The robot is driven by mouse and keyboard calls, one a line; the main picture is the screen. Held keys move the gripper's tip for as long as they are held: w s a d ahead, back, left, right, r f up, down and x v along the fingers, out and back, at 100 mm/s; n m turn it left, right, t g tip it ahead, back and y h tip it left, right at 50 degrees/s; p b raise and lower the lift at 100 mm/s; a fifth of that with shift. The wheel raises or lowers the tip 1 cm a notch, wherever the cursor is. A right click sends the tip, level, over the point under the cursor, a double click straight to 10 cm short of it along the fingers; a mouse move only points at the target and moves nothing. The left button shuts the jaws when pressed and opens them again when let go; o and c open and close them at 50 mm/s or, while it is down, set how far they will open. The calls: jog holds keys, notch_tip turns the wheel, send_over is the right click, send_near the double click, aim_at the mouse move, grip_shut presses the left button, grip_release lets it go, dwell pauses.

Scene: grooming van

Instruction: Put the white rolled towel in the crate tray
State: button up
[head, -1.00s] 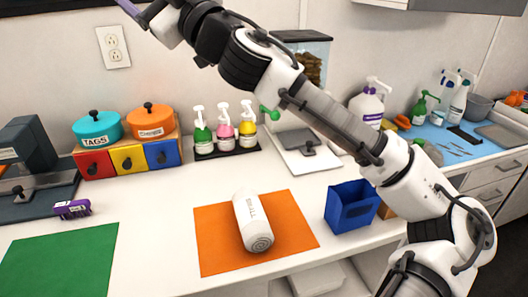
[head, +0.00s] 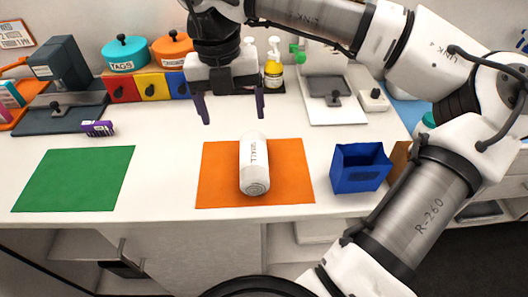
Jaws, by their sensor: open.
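The white rolled towel (head: 254,158) lies on the orange mat (head: 215,185), its spiral end facing the front edge of the counter. Dark lettering runs along it. My gripper (head: 230,106) is open and empty, its two purple fingers pointing down. It hangs above and behind the towel in the picture, apart from it. I cannot tell for sure which thing is the crate tray. An open blue bin (head: 358,170) stands right of the orange mat, its inside partly visible.
A green mat (head: 75,178) lies bare at the left. A purple brush (head: 98,128) lies behind it. White counter between the mats is clear.

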aim_at(252, 152)
jog(key=shift+h, duration=0.4)
jog(key=f, duration=0.2)
jog(key=d+f+p, duration=0.1)
jog(key=f, duration=0.2)
jog(key=d+f, duration=0.1)
jog(key=f, duration=0.2)
jog(key=shift+w+d+f, duration=0.1)
jog(key=shift+d, duration=0.15)
jog(key=shift+d+f+p, duration=0.2)
jog(key=shift+f+p, duration=0.4)
jog(key=shift+f, duration=0.75)
jog(key=shift+d+f+p, duration=0.2)
jog(key=shift+f+p, duration=0.35)
jog(key=shift+f, duration=0.75)
jog(key=c, duration=1.2)
jog(key=shift+r, duration=0.2)
